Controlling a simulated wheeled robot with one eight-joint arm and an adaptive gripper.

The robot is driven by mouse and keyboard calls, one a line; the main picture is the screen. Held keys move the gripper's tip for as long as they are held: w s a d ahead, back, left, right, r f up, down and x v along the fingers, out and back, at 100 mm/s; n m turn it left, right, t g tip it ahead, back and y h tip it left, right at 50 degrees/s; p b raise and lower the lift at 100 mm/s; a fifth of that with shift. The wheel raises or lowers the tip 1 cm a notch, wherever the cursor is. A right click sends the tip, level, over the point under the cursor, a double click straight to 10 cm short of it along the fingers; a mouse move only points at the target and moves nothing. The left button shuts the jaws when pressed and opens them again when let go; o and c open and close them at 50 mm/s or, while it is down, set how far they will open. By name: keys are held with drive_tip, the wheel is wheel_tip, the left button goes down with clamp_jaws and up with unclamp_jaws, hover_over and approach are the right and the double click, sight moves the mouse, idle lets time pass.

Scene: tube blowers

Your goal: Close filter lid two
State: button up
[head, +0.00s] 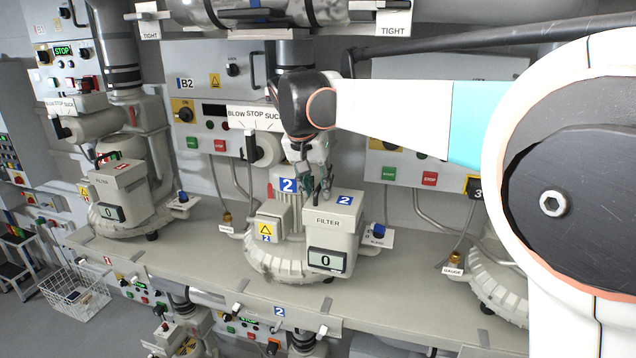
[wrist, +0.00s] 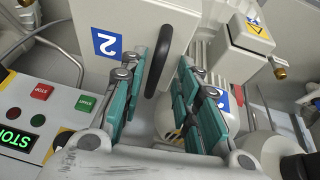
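The filter two box (head: 328,238) stands on the bench in the head view, with a FILTER label and a display reading 0 on its front. Its light grey lid (head: 344,199) carries a blue 2 label; the lid also shows in the wrist view (wrist: 85,20). I cannot tell whether the lid is fully shut. My gripper (head: 319,192) points down by the lid's left edge. In the wrist view my gripper (wrist: 160,65) is open, with teal fingers spread apart. A black handle (wrist: 158,60) lies between them in the picture, with gaps on both sides.
A round blower housing (head: 270,258) with a warning-labelled box (head: 268,222) stands left of the filter. A blue valve (head: 379,230) is close on its right. A control panel (head: 210,138) is behind. The bench (head: 200,240) has bare room towards the left.

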drive_tip(key=shift+s+d+r, duration=0.1)
drive_tip(key=shift+d+r, duration=0.05)
drive_tip(key=v, duration=1.1)
drive_tip(key=shift+r, duration=0.4)
drive_tip(key=shift+s, duration=0.15)
